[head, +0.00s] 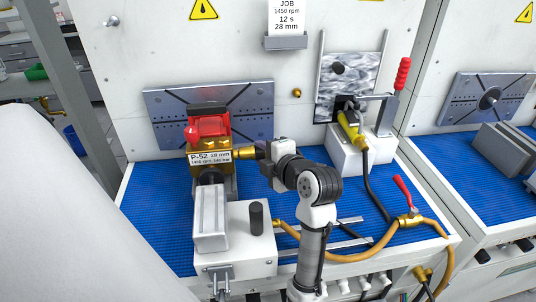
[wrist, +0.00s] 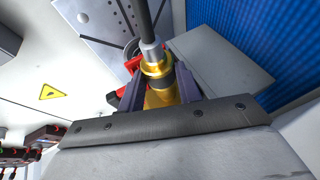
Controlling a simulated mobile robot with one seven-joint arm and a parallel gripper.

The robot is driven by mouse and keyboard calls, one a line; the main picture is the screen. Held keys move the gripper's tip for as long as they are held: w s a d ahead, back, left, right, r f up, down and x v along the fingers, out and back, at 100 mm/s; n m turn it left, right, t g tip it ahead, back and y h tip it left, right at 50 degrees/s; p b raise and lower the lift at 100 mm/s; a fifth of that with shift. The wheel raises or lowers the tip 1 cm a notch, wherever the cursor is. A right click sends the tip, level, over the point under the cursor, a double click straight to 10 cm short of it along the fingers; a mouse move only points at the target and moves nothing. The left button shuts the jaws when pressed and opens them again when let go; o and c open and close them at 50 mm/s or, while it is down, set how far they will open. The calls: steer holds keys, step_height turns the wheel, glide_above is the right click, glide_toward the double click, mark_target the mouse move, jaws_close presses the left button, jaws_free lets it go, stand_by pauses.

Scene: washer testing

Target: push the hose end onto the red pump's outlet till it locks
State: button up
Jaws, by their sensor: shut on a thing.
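The red pump (head: 208,128) sits on a brass body labelled P-52, 28 mm, at left centre in the head view. A short brass piece (head: 246,153) shows between its right side and my gripper (head: 257,151); I cannot tell how much of it is outlet and how much hose end. In the wrist view, my gripper (wrist: 160,92) is shut on the brass hose end (wrist: 157,70), with a grey ferrule and black hose (wrist: 145,18) beyond it. A red part (wrist: 131,65) shows partly behind the fingers. Whether the fittings touch or are locked is hidden.
A white block with a grey vise (head: 211,218) stands in front of the pump. A red-handled clamp (head: 401,75) and a yellow hose piece (head: 351,131) are at right. A tan hose (head: 350,257) with a red-lever valve (head: 408,217) lies along the front. Blue matting (head: 150,215) is bare at left.

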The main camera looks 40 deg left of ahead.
steer(key=shift+s+a, duration=0.15)
steer(key=shift+s, duration=0.05)
steer(key=o, duration=1.1)
steer(key=shift+o, duration=0.2)
steer(key=b+v, duration=0.3)
steer(key=v, duration=1.1)
